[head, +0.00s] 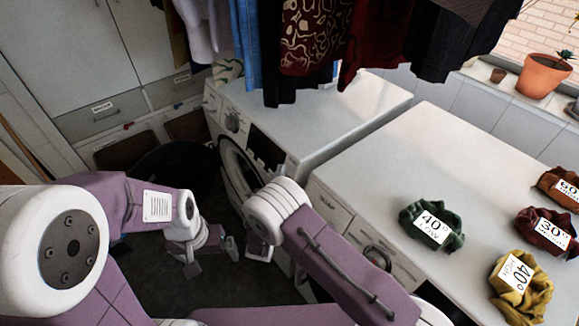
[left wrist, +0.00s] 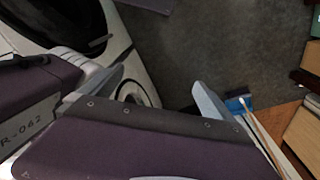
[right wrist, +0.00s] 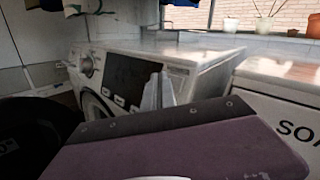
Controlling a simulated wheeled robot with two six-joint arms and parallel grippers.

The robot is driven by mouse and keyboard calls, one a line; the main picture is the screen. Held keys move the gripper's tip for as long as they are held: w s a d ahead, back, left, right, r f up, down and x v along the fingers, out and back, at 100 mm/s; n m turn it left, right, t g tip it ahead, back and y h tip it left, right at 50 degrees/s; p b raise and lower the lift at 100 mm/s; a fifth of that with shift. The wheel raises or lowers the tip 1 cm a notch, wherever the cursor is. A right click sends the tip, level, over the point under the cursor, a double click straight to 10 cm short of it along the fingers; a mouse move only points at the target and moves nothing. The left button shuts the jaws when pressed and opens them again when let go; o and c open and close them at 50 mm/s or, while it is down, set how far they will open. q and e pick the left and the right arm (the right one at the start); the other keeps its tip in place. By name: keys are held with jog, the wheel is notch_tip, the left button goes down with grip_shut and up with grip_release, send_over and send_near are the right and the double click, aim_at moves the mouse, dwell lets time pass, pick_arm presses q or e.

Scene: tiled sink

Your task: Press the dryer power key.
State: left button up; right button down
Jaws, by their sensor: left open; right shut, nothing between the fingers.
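A second white machine (head: 335,212) stands nearer, at right. I cannot read which is the dryer or which key is power. My right gripper (head: 260,250) is shut and empty, its tips (right wrist: 157,92) in front of the panel's right part; contact cannot be told. My left gripper (head: 212,258) is open and empty over the floor; its fingers show in the left wrist view (left wrist: 158,92).
Several labelled cloth bundles, one green (head: 432,222), lie on the nearer machine's top. Clothes (head: 318,38) hang above the machines. A potted plant (head: 543,75) sits at the window.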

jog(key=s+a, duration=0.1)
jog(key=s+a+r, duration=0.1)
jog(key=a, duration=0.2)
jog(key=shift+s+r+p, duration=0.3)
jog(key=shift+s+r, duration=0.1)
jog(key=shift+w, duration=0.1)
